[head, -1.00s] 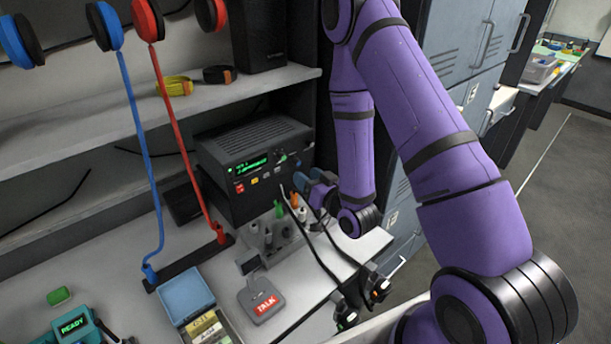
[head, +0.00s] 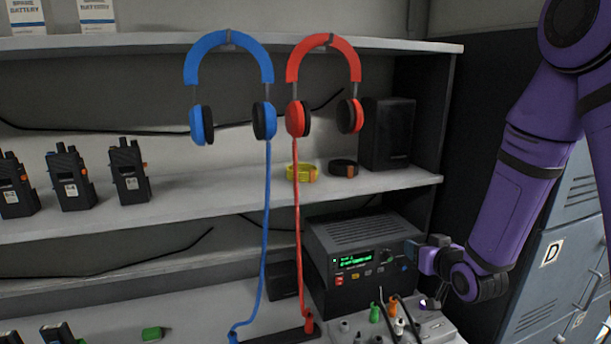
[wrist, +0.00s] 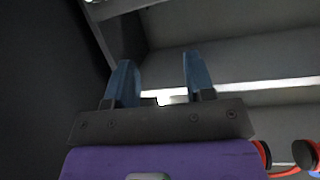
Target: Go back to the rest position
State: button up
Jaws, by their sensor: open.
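My gripper (head: 424,258) is at the right of the head view, at the end of my purple arm. It is beside the right front of the black radio unit (head: 366,250), above the grey jack panel (head: 430,325). In the wrist view its two blue fingers (wrist: 160,75) stand apart with nothing between them. From the head view I cannot tell whether the gripper touches the radio.
A blue headset (head: 228,58) and a red headset (head: 323,62) hang with cords down. Several handheld radios (head: 70,180) and a black speaker (head: 387,135) stand on the shelf (head: 200,208). Grey-blue lockers (head: 550,260) are at the right. Orange and green plugs (head: 391,309) stand in the panel.

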jog(key=s+d+r+g+h, duration=0.35)
jog(key=s+r, duration=0.65)
jog(key=r, duration=0.5)
jog(key=s+r+g, duration=0.2)
jog(key=s+r, duration=0.1)
jog(key=s, duration=0.7)
jog(key=s+r+m+g, duration=0.1)
jog(key=s+r+g, duration=0.2)
jog(key=s, duration=0.7)
jog(key=shift+s+a+r, duration=0.35)
jog(key=shift+s, duration=0.05)
